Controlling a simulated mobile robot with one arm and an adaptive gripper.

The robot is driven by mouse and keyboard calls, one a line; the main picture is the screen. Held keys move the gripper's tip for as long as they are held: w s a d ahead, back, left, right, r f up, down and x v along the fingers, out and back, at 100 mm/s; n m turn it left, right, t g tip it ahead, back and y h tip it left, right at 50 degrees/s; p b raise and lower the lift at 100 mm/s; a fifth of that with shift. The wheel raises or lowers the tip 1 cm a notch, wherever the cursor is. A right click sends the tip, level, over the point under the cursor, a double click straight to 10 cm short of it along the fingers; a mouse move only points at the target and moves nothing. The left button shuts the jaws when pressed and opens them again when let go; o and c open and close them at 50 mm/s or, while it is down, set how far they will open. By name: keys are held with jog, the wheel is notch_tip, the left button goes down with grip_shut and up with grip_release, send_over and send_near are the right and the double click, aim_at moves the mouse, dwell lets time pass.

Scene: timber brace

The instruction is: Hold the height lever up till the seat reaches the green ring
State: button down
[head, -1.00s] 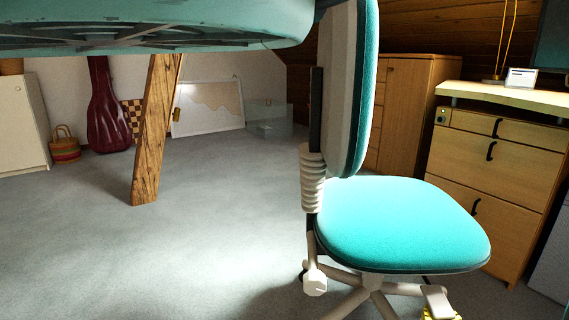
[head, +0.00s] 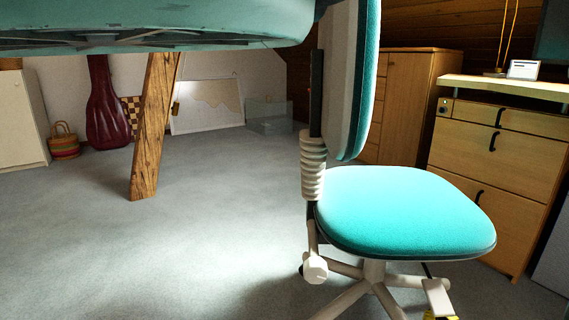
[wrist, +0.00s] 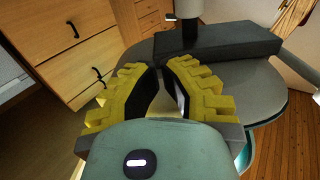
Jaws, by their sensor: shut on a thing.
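The office chair's turquoise seat (head: 405,210) is right of centre in the head view, with its backrest (head: 350,80) upright behind it. A pale lever paddle (head: 437,294) sticks out below the seat's right front edge. My gripper's yellow finger shows at the bottom edge by the paddle. In the wrist view my gripper (wrist: 168,75) has its two yellow ridged fingers closed in around the lever, which is mostly hidden between them. The seat's grey underside (wrist: 265,95) and a dark block (wrist: 220,48) lie beyond. I see no green ring in either view.
A wooden drawer unit (head: 495,165) stands close behind the seat on the right. A timber post (head: 155,125) slants down to the carpet at left. A large teal shape hangs across the top left. The carpet (head: 225,235) between post and chair is clear.

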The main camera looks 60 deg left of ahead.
jog(key=p+v, duration=0.2)
jog(key=v, duration=0.7)
jog(key=shift+p, duration=0.3)
